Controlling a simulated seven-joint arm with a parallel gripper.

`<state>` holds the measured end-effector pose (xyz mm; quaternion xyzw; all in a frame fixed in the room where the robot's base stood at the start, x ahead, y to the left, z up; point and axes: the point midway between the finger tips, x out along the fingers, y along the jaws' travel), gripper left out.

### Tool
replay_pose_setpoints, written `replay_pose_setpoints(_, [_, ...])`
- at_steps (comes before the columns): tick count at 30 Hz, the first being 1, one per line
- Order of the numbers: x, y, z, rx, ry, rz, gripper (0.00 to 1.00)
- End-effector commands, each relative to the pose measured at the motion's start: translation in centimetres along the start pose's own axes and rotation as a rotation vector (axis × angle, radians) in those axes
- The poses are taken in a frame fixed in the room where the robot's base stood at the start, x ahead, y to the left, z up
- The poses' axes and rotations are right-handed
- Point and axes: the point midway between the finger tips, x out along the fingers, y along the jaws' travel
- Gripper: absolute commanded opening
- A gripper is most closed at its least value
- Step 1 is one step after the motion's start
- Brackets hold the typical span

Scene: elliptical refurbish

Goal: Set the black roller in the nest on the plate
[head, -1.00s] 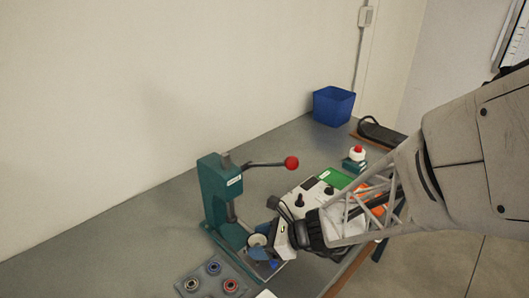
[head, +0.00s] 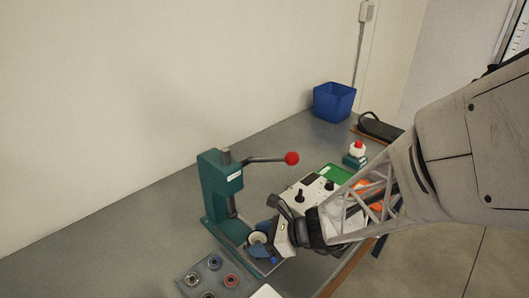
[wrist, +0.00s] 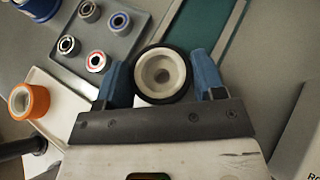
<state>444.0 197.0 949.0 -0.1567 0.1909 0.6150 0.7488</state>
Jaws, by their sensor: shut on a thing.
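The black roller (wrist: 162,75), a black tyre around a white hub, sits between the two blue fingertips of my gripper (wrist: 160,82) in the wrist view. My gripper is shut on it. In the head view the roller (head: 258,238) and my gripper (head: 267,240) are in front of the green press (head: 218,195), at its base. I cannot tell whether the roller touches anything below. I cannot make out the nest. The roller and my gripper hide part of the surface beneath them.
A grey tray (wrist: 73,62) with several small ringed parts lies beside the press. An orange roller (wrist: 30,101) is at the left of the wrist view. The press lever has a red knob (head: 291,158). A control box (head: 300,194) stands behind my gripper. A blue bin (head: 333,102) is farther back.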

Motion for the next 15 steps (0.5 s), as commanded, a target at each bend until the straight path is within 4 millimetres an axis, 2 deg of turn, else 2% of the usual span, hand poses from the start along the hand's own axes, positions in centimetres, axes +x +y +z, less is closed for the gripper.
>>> replay_pose_setpoints(12, [0.30,0.01,-0.56,0.000,0.000,0.000,0.39])
replay_pose_setpoints(13, [0.31,0.01,-0.57,0.000,0.000,0.000,0.64])
replay_pose_setpoints(15, [0.30,0.01,-0.55,0.000,0.000,0.000,0.73])
